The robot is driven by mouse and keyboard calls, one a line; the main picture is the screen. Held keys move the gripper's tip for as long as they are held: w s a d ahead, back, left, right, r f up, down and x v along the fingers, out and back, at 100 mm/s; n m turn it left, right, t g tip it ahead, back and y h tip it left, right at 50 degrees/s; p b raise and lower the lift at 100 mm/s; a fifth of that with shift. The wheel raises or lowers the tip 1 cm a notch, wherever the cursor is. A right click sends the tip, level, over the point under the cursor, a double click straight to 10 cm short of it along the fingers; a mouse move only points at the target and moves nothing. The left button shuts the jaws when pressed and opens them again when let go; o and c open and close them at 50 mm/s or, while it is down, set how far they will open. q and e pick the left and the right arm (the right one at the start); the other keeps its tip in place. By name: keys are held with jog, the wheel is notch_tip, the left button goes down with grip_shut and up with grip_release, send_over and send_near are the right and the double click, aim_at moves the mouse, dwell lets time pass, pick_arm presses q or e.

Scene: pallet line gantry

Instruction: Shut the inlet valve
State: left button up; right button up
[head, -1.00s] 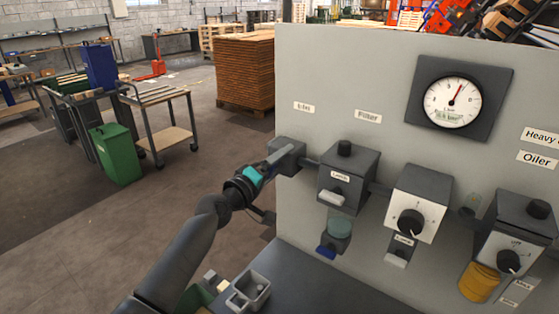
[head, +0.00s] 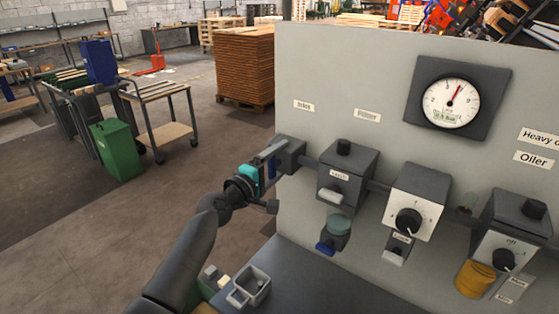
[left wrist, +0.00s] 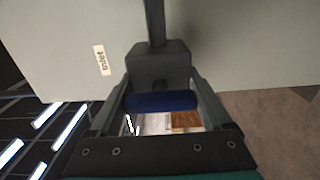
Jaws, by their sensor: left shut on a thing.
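The inlet valve is a dark grey block (head: 290,154) at the left edge of the grey panel, below a small label. In the left wrist view its body (left wrist: 158,64) is above a blue handle (left wrist: 160,102). The handle lies crosswise between the two fingers of my left gripper (left wrist: 162,100), which is shut on it. In the head view my left gripper (head: 268,166) is against the valve's front, and its fingers hide most of the handle. My right gripper is not in view.
Right of the valve a pipe leads to a filter block (head: 347,170) with a bowl, a regulator with a black knob (head: 408,221) and an oiler (head: 510,235). A round gauge (head: 451,102) is above. A small grey open box (head: 250,288) is at the lower middle.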

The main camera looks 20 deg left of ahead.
pick_arm(q)
jog(key=o, duration=1.2)
jog(key=shift+c, duration=0.2)
jog(key=v, duration=1.5)
jog(key=shift+s+b, duration=0.15)
jog(key=shift+b, duration=0.2)
